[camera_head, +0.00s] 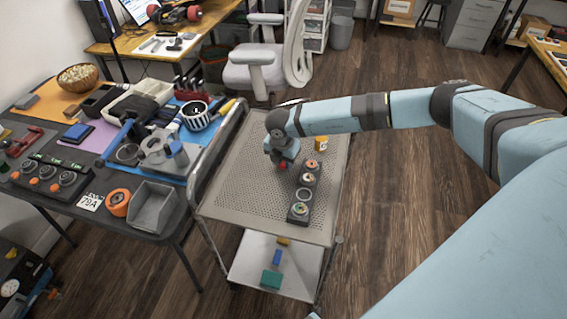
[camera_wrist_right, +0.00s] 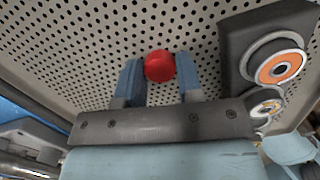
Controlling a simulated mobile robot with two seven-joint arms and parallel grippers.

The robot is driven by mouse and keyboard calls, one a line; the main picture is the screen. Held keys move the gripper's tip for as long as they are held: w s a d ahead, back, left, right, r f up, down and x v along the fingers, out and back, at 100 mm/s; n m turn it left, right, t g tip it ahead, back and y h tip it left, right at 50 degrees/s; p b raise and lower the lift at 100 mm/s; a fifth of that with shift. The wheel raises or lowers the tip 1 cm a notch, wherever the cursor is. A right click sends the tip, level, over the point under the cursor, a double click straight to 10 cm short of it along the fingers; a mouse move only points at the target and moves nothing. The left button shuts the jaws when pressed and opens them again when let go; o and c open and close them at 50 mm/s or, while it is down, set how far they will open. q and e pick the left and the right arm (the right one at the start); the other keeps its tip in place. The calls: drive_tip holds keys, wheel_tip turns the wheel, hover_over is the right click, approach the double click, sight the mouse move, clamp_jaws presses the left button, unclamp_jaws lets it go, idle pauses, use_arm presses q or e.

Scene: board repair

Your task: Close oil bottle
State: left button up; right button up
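My right gripper (camera_head: 283,160) hangs over the perforated top of the cart. In the right wrist view the gripper (camera_wrist_right: 159,75) has a round red cap (camera_wrist_right: 159,66) between its fingertips, with both fingers against its sides. The red cap also shows in the head view (camera_head: 283,166), just under the gripper. A small yellow-orange container (camera_head: 320,143), perhaps the oil bottle, stands on the cart at the far right, apart from the gripper. Its top is too small to make out. My left gripper is not in view.
A dark block with round wheel-like parts (camera_head: 300,208) lies on the cart top (camera_head: 240,180), right of the gripper. It also shows in the wrist view (camera_wrist_right: 262,45). A metal rail (camera_head: 212,150) edges the cart's left side. A cluttered workbench (camera_head: 150,230) stands left. The cart's left half is clear.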

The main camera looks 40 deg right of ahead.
sight(283, 162)
drive_tip(key=c, duration=0.4)
drive_tip(key=shift+r, duration=0.1)
wheel_tip(283, 162, up, 20)
drive_tip(key=shift+f+p, duration=0.1)
drive_tip(key=shift+p, duration=0.3)
